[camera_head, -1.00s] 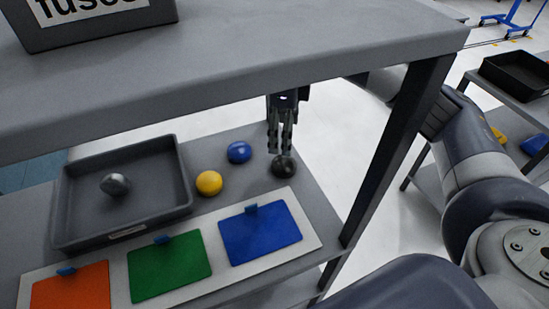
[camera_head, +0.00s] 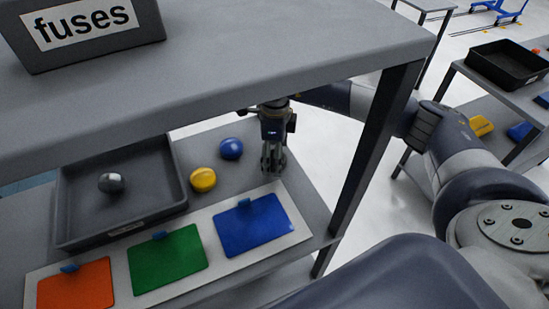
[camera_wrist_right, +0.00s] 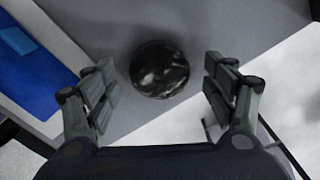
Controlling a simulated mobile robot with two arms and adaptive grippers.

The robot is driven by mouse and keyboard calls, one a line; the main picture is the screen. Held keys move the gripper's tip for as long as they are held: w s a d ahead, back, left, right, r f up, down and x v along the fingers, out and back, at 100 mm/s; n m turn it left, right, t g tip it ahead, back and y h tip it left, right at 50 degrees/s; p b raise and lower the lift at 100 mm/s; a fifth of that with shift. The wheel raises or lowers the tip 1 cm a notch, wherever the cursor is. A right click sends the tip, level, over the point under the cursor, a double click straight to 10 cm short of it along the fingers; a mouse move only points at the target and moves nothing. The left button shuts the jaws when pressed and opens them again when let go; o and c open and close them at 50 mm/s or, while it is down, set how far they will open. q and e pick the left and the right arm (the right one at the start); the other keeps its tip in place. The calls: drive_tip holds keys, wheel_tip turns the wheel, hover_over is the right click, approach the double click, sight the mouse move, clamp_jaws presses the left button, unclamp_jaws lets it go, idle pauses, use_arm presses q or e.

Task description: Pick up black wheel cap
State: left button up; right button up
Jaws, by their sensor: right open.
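The black wheel cap (camera_wrist_right: 159,69) is round, dark and glossy and lies on the grey lower shelf in the right wrist view. My right gripper (camera_wrist_right: 162,88) is open, with one finger pad on each side of the cap and a visible gap to each. In the head view my right gripper (camera_head: 273,168) points down at the shelf beside the blue sheet, and the cap is hidden behind its fingers. My left gripper is not in view.
A blue cap (camera_head: 231,149) and a yellow cap (camera_head: 203,179) lie left of the gripper. A dark tray (camera_head: 80,215) holds a grey cap (camera_head: 111,183). Blue (camera_head: 252,224), green (camera_head: 167,259) and orange (camera_head: 75,287) sheets lie in front. The upper shelf (camera_head: 290,50) overhangs; a table leg (camera_head: 372,150) stands right.

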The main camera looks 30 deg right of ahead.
drive_tip(key=c, duration=1)
drive_tip(key=shift+r, duration=0.1)
drive_tip(key=shift+c, duration=0.2)
